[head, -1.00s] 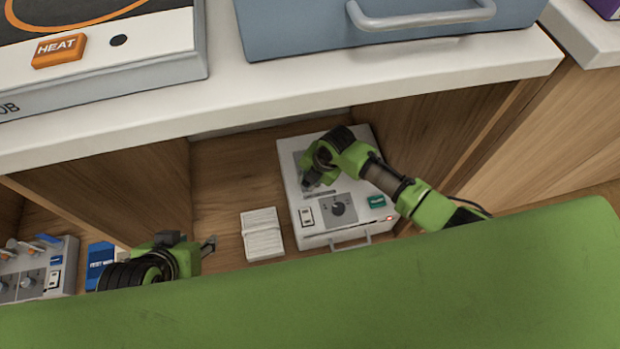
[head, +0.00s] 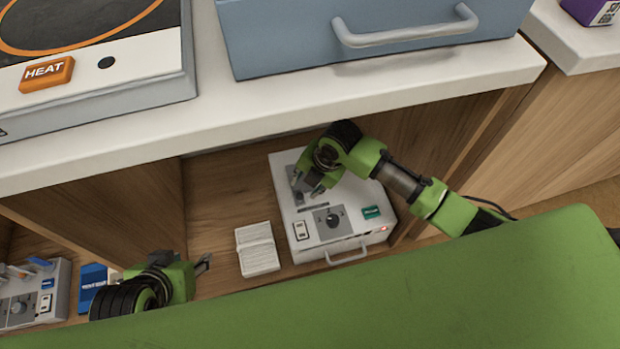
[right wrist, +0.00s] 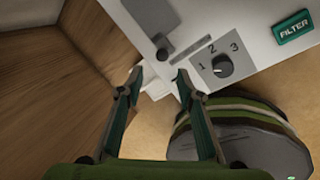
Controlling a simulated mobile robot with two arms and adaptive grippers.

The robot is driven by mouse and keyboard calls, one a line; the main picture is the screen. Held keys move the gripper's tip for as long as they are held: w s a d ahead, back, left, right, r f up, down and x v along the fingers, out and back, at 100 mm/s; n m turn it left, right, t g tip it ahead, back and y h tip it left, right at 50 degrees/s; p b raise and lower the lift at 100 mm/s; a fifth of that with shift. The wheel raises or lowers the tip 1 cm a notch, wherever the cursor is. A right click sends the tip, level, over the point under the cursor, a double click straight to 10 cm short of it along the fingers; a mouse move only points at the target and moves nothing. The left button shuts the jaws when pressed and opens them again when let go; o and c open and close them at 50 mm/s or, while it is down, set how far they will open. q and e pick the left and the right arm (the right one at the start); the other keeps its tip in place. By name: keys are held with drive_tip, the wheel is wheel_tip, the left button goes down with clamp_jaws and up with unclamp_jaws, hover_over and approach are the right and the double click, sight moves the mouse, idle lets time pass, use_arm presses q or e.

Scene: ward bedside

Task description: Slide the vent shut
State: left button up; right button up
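A white box unit (head: 355,196) stands in the open shelf bay. On its top are a grey panel (right wrist: 150,14), a dark slot (right wrist: 191,47) and a small dark knob (right wrist: 162,47) between them; these look like the vent and its slider. My right gripper (head: 307,190) is over the panel end of the box and hides part of it in the head view. In the right wrist view its two fingers (right wrist: 158,76) are apart and empty, just short of the knob; contact is not clear. My left gripper (head: 205,262) is left of the box, away from it; its finger opening is unclear.
The box also has a dial (right wrist: 222,66) and a green FILTER label (right wrist: 293,27). A white folded stack (head: 257,249) lies left of it. The countertop (head: 400,82) overhangs the bay, with wooden walls at the sides. Another control unit (head: 35,292) stands far left.

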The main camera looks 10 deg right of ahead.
drive_tip(key=shift+v, duration=2)
